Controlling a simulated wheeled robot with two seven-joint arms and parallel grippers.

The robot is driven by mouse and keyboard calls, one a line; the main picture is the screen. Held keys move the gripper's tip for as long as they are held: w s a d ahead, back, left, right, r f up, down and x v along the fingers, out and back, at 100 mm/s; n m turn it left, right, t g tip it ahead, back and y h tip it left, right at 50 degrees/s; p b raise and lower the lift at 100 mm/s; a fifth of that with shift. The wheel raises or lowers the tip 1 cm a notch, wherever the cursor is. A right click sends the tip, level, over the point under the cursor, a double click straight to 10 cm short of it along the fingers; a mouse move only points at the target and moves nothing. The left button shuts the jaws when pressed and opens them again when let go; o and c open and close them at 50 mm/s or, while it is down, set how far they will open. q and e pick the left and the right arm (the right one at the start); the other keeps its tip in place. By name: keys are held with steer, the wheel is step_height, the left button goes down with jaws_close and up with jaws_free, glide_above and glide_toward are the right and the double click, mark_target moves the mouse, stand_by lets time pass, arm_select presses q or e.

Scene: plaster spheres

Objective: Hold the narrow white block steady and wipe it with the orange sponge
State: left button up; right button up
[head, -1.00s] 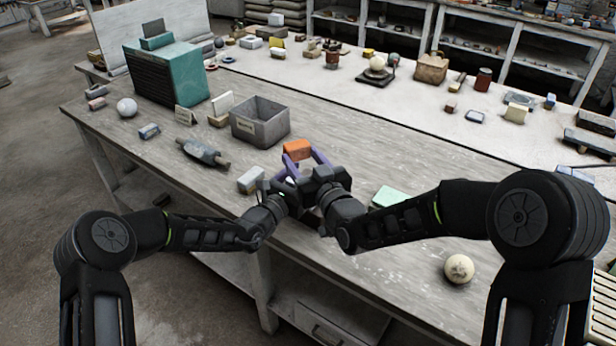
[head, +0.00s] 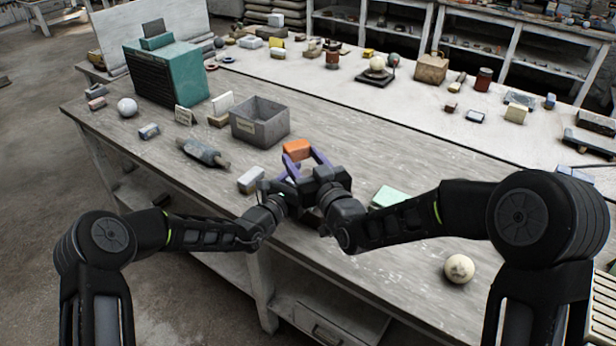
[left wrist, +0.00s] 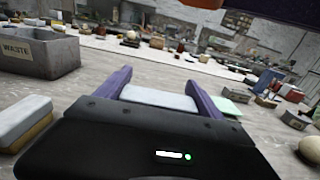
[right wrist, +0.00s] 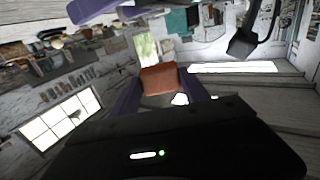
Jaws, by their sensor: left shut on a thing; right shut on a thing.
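My right gripper (head: 300,156) is shut on the orange sponge (head: 297,148), held above the bench near the middle of the head view. The sponge also shows between its purple fingers in the right wrist view (right wrist: 158,77). My left gripper (left wrist: 158,90) is shut on the narrow white block (left wrist: 157,99), which lies across between its purple fingers in the left wrist view. In the head view the right gripper hides the block and most of the left gripper. The two grippers are close together. I cannot tell whether sponge and block touch.
A grey bin (head: 260,122) labelled WASTE stands behind the grippers. A white-and-tan block (head: 251,180) lies just left of them. A green pad (head: 388,196) and a pale ball (head: 459,268) lie right.

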arm_select(q)
steer(key=o, duration=2.1)
steer(key=shift+c, duration=0.2)
steer(key=v, duration=1.2)
